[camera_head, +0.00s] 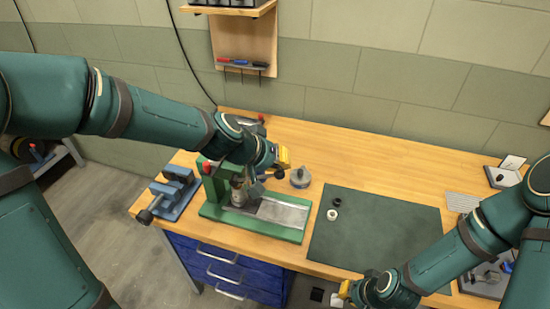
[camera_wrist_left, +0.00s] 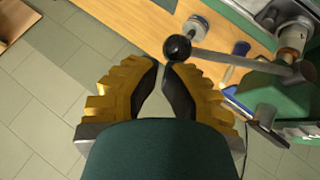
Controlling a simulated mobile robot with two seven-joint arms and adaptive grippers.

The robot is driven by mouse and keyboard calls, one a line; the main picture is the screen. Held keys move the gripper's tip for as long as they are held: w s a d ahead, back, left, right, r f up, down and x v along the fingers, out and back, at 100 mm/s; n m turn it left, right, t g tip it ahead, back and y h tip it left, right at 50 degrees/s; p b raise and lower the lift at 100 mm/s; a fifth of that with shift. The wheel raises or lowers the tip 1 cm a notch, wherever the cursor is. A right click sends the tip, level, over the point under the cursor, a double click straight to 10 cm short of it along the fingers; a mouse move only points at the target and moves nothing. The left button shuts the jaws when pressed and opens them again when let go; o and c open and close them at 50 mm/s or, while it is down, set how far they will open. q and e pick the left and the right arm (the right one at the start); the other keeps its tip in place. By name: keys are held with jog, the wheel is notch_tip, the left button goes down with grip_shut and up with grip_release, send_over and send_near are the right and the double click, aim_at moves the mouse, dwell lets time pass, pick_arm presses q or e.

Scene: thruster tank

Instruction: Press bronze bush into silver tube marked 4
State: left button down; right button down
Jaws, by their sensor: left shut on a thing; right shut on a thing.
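My right gripper (camera_head: 345,289) is at the bench's front edge, low in the head view. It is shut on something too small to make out.
A dark green mat (camera_head: 380,225) holds a black ring (camera_head: 337,202) and a white ring (camera_head: 332,214). A round grey part (camera_head: 300,179) stands behind the press bed. A blue vise (camera_head: 172,195) is at the left bench end. Bench behind the mat is clear.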

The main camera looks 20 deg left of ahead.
pick_arm(q)
jog(key=w+r+p+v, duration=0.1)
jog(key=p+v, duration=0.1)
jog(key=v, duration=0.5)
jog(key=w+r+p+v, duration=0.1)
jog(key=w+p+v, duration=0.1)
jog(key=v, duration=0.5)
jog(key=w+d+f+b, duration=0.1)
jog(key=f, duration=0.2)
jog(key=w+d+f+b, duration=0.1)
jog(key=w+d+f, duration=0.1)
jog(key=f, duration=0.2)
jog(key=w+d+f+b, duration=0.1)
jog(key=d+f, duration=0.1)
jog(key=f, duration=0.2)
jog(key=shift+w+d+f, duration=0.15)
jog(key=shift+w+f, duration=0.1)
jog(key=shift+w, duration=0.1)
